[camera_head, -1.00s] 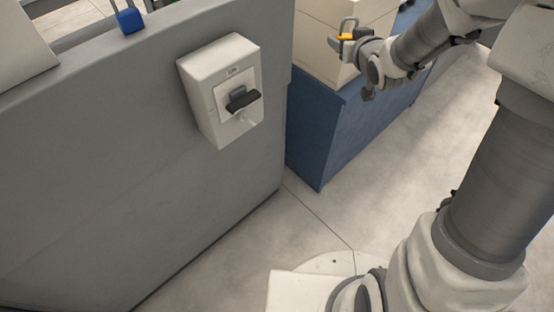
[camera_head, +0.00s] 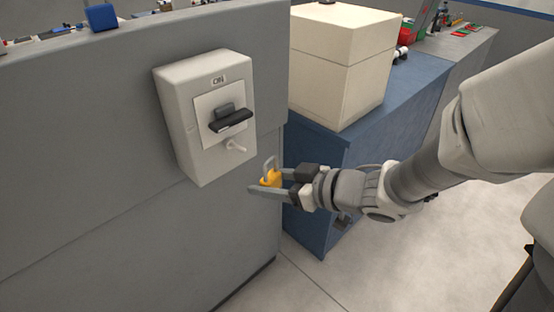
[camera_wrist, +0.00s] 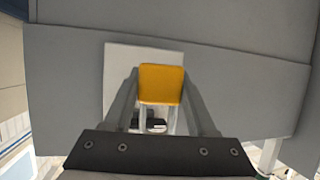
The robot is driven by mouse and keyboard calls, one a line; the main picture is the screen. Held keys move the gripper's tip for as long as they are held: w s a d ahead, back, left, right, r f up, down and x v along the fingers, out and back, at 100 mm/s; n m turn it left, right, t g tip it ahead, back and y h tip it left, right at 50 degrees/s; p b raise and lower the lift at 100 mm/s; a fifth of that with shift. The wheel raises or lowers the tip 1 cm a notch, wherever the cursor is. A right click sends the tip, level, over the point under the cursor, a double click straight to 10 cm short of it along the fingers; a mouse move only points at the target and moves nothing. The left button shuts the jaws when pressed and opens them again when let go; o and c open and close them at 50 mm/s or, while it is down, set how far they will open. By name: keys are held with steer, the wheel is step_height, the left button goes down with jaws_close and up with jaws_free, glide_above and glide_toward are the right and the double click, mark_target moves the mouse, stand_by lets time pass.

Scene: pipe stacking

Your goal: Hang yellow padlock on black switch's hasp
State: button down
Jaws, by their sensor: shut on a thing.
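The yellow padlock (camera_head: 271,179) has a grey shackle that points up. My gripper (camera_head: 268,184) is shut on its body, below and to the right of the switch box in the head view. In the wrist view the padlock (camera_wrist: 161,84) sits between the two fingers (camera_wrist: 160,92). The black switch handle (camera_head: 230,119) is on a white box (camera_head: 184,120) fixed to the grey panel. A small pale hasp (camera_head: 236,146) sticks out below the handle. The padlock is apart from the hasp. In the wrist view the dark handle (camera_wrist: 156,125) shows partly behind the padlock.
The grey panel (camera_head: 80,190) fills the left. A cream box (camera_head: 340,65) stands on a blue cabinet (camera_head: 400,110) behind my arm. Open floor (camera_head: 400,270) lies at the lower right.

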steer(key=b, duration=0.4)
glide_toward(225, 161)
steer(key=shift+f+x, duration=0.1)
steer(key=shift+x, duration=1.25)
steer(key=shift+f+x, duration=0.15)
steer(key=shift+x, duration=1.25)
steer(key=shift+w+a, duration=0.3)
steer(key=shift+a, duration=0.15)
